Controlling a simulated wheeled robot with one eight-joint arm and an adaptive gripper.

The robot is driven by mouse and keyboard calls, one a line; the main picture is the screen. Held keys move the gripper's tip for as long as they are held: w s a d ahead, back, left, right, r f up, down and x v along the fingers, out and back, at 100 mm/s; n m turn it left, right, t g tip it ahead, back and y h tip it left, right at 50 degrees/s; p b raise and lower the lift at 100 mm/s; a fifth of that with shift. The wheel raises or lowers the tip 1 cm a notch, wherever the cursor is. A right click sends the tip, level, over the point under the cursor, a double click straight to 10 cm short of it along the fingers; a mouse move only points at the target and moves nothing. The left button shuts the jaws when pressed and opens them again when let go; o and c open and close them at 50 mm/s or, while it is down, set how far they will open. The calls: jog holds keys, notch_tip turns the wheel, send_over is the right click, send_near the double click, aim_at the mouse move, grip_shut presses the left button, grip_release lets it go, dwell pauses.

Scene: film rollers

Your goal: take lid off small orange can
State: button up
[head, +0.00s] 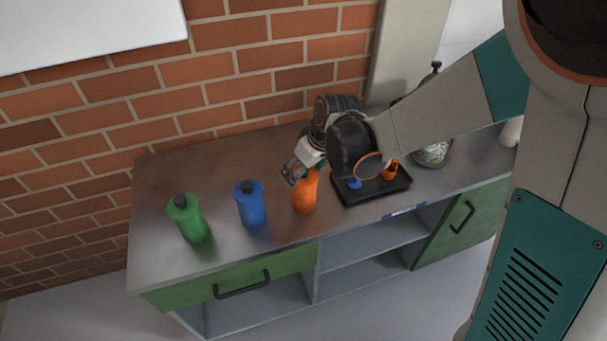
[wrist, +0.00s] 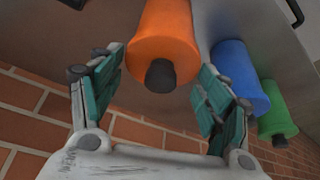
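An orange can (head: 304,193) with a dark lid stands on the counter, right of the blue one. In the wrist view the orange can (wrist: 163,35) points its dark lid (wrist: 160,76) toward my gripper. My gripper (head: 296,174) is at the top of this can and hides its lid in the head view. In the wrist view my gripper (wrist: 158,90) has its fingers spread wide, one on each side of the lid, with visible gaps. A smaller orange object (head: 391,170) sits in the black tray, partly hidden by my arm.
A blue can (head: 251,206) and a green can (head: 188,219), both dark-lidded, stand to the left. The black tray (head: 372,191) also holds a small blue object (head: 354,184). A glass jar (head: 436,152) stands farther right. A brick wall (head: 230,85) backs the counter (head: 160,260).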

jog(key=c, duration=0.3)
